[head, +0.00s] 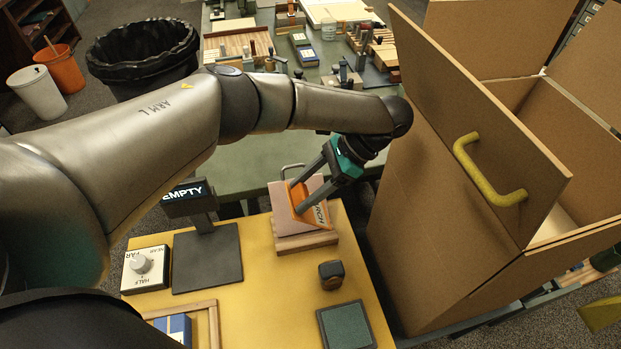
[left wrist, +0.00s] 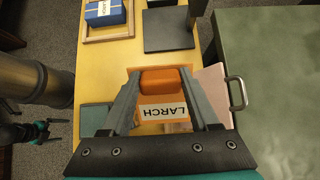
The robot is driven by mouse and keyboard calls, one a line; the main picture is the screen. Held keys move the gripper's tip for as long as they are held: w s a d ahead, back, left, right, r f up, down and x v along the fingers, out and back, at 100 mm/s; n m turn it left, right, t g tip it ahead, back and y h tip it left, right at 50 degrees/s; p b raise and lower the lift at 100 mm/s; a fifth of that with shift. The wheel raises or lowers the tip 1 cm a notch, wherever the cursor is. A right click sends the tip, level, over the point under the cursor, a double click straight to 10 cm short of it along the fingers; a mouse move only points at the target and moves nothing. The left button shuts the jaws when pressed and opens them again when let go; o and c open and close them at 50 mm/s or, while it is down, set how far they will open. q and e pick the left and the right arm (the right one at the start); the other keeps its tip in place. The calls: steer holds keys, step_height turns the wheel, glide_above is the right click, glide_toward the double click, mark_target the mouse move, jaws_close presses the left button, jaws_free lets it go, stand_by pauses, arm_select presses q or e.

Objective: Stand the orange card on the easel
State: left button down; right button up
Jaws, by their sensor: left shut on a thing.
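My left gripper (head: 304,192) reaches down over the yellow board and is shut on the orange card (head: 322,238), which has a white LARCH label. The card is tilted, in front of the easel's pinkish leaning panel (head: 281,208) and above its wooden base (head: 305,243). I cannot tell whether the card touches the easel. In the left wrist view the card (left wrist: 163,78) lies between the two fingers, and part of the pinkish panel (left wrist: 213,84) shows to the right. My right gripper (left wrist: 45,130) seems to show small at the left edge there; its jaws are unclear.
The yellow board (head: 245,300) also holds an EMPTY sign (head: 187,199) on a dark plate, a dial box (head: 146,268), a small dark block (head: 331,274) and a green pad (head: 346,327). A large cardboard box (head: 430,220) stands close on the right.

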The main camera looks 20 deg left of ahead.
arm_select(q)
steer(key=a+f+m+t+y, duration=0.1)
steer(key=w+m+t+p, duration=0.1)
steer(key=m, duration=0.1)
steer(key=a+f+m+t+y, duration=0.1)
steer(key=m, duration=0.1)
steer(key=shift+w+a+f+y, duration=0.3)
steer(key=shift+a, duration=0.05)
steer(key=shift+w+a+f+m+t+h+p, duration=0.3)
steer(key=shift+w+m+t+p, duration=0.35)
steer(key=shift+m+t, duration=1.4)
steer(key=shift+w+f+m+t+h+p, duration=0.1)
steer(key=shift+w+m+t+h+p, duration=0.45)
steer(key=shift+m+t, duration=1.5)
steer(key=shift+w+a+f+m+t+h+p, duration=0.2)
steer(key=shift+w+m+t+p, duration=0.5)
steer(key=shift+m+t, duration=1.35)
steer(key=shift+m+g, duration=0.25)
steer(key=shift+r, duration=0.1)
steer(key=shift+s+d+f+b, duration=0.3)
steer(key=shift+f+b, duration=0.3)
steer(key=shift+f, duration=0.8)
steer(key=shift+s+d+f+b, duration=0.3)
steer(key=shift+f+b, duration=0.35)
steer(key=shift+f, duration=0.75)
steer(key=shift+s+d+f+b, duration=0.2)
steer(key=shift+s+f+b, duration=0.3)
steer(key=shift+f, duration=0.9)
